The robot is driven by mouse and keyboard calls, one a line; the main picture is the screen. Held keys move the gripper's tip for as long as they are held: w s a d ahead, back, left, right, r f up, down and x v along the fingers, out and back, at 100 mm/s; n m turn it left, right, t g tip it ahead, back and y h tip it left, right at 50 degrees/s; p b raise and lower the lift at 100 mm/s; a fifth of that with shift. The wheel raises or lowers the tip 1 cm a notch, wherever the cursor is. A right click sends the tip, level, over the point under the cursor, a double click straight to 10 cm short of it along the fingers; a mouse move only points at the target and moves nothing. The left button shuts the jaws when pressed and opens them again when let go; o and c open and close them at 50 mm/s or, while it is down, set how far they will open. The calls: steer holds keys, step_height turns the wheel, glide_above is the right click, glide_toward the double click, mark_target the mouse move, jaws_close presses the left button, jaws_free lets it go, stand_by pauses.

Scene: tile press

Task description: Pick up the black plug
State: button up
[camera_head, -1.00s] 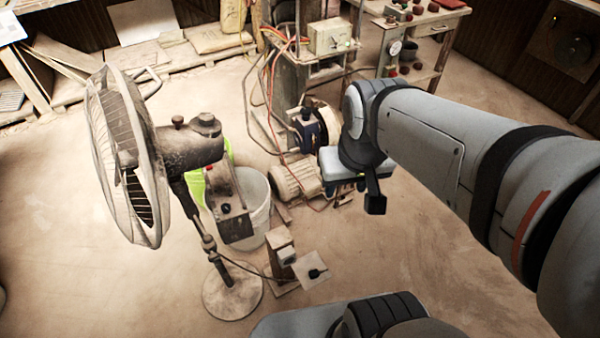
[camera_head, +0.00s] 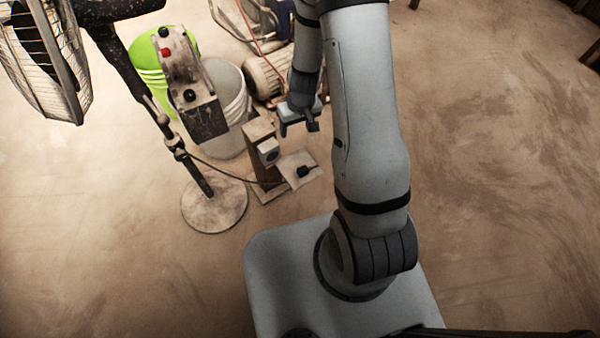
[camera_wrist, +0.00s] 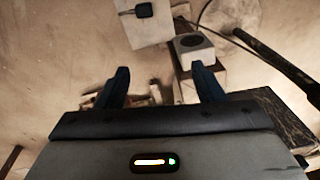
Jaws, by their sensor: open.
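The black plug (camera_head: 303,171) lies on a pale square plate (camera_head: 293,181) low by the floor, beside a wooden post with a white socket box (camera_head: 268,151). In the wrist view the plug (camera_wrist: 144,10) shows near the top edge on its plate (camera_wrist: 150,31), and the socket box (camera_wrist: 193,47) is to its right. My gripper (camera_head: 296,128) is above and behind the plug in the head view. Its two dark fingers (camera_wrist: 163,78) are apart with nothing between them. The plug is beyond the fingertips, not touched.
A fan stand with a round base (camera_head: 214,207) is left of the post, with a cord running from it. A white bucket (camera_head: 229,98), a green bucket (camera_head: 149,68) and a motor (camera_head: 268,77) stand behind. The floor at right is open.

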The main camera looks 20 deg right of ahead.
steer(key=h+b, duration=0.1)
steer(key=b, duration=0.3)
glide_above(304, 171)
steer(key=shift+g, duration=0.4)
steer(key=f, duration=1.7)
steer(key=shift+s+a+f, duration=0.15)
steer(key=shift+s+f, duration=0.05)
step_height(304, 171, down, 8)
steer(key=b, duration=0.7)
steer(key=shift+w+b, duration=0.15)
steer(key=shift+b, duration=0.25)
steer(key=shift+r, duration=0.1)
steer(key=shift+c, duration=0.3)
steer(key=c, duration=1)
steer(key=shift+r, duration=0.1)
